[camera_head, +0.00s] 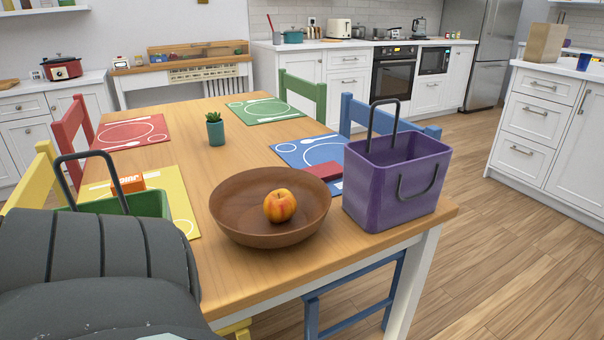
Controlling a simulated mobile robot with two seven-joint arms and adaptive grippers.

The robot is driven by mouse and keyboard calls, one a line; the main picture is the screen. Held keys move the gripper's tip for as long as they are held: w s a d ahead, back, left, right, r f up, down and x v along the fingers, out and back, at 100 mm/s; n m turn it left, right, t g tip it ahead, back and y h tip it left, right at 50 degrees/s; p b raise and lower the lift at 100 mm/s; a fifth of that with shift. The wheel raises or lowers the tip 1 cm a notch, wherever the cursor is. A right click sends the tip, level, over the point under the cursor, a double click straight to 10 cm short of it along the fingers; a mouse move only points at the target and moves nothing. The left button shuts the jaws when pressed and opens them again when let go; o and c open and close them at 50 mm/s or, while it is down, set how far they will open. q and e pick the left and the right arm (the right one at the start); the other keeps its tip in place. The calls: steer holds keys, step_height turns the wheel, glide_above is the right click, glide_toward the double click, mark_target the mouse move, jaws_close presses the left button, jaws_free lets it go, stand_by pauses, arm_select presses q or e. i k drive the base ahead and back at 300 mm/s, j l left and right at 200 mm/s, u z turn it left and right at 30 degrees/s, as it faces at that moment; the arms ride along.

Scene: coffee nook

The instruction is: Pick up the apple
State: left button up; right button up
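A yellow-orange apple (279,205) with reddish patches sits alone in a wide brown wooden bowl (232,224). The bowl stands near the front edge of the wooden dining table (190,151), around the middle of the picture. The apple rests on the bowl's inner floor, apart from the rim. Neither of my grippers shows in the head view, so nothing is seen touching the apple or the bowl.
A purple basket (396,190) with a dark handle stands right of the bowl. A green basket (148,204) is at left, partly hidden by a large dark grey shape. A small potted plant (215,130) stands behind the bowl. Coloured placemats and chairs surround the table.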

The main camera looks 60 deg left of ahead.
mark_target(281, 205)
steer(key=i+l+u, duration=0.1)
steer(key=i+u, duration=0.2)
steer(key=u, duration=0.15)
steer(key=i+l+u, duration=0.15)
steer(key=u, duration=0.3)
steer(key=i+l+u, duration=0.3)
steer(key=u, duration=0.15)
